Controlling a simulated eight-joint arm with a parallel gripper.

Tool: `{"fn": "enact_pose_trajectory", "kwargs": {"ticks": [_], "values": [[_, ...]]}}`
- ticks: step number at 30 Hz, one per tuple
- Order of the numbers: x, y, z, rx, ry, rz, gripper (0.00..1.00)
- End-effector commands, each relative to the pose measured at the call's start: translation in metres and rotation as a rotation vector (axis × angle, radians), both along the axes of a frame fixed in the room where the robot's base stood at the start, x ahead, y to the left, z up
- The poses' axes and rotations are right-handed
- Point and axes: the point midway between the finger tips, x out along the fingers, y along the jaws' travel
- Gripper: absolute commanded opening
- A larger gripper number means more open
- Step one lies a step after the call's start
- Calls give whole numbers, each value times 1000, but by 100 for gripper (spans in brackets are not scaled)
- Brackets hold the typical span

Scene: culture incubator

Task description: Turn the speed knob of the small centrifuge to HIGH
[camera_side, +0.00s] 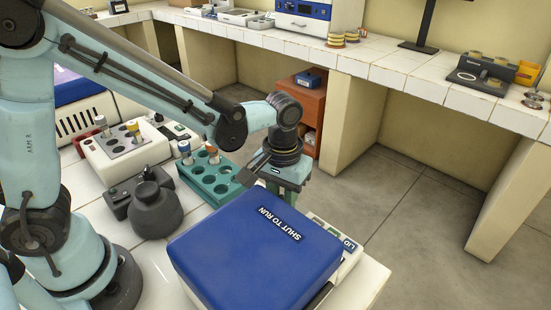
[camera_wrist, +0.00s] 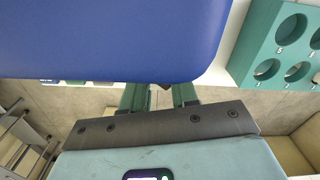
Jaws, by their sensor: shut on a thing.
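The small centrifuge (camera_side: 255,250) stands at the table's front edge, its blue lid down and marked "SHUT TO RUN". Its pale front panel (camera_side: 340,243) shows a "LID" label and a green patch. My gripper (camera_side: 288,188) points down at the panel's far end. In the wrist view the lid (camera_wrist: 110,35) fills the top, and the two green fingers (camera_wrist: 160,95) of my gripper pass under its edge, close together. A small dark piece shows between them. The speed knob and its markings are hidden by the lid and my gripper; the fingers are shut at its place.
A teal tube rack (camera_side: 215,178) stands close behind the centrifuge, also at upper right in the wrist view (camera_wrist: 250,45). A dark grey round-bodied item (camera_side: 153,208) stands left of it. Open floor (camera_side: 420,220) lies to the right, with a tiled bench (camera_side: 400,75) beyond.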

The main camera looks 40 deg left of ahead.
Motion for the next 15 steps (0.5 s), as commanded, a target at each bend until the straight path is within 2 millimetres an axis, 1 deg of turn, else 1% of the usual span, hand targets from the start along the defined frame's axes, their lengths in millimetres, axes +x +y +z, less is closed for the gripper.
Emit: {"fn": "enact_pose_trajectory", "kwargs": {"ticks": [15], "values": [[0,0,0,0,1,-422,0]]}}
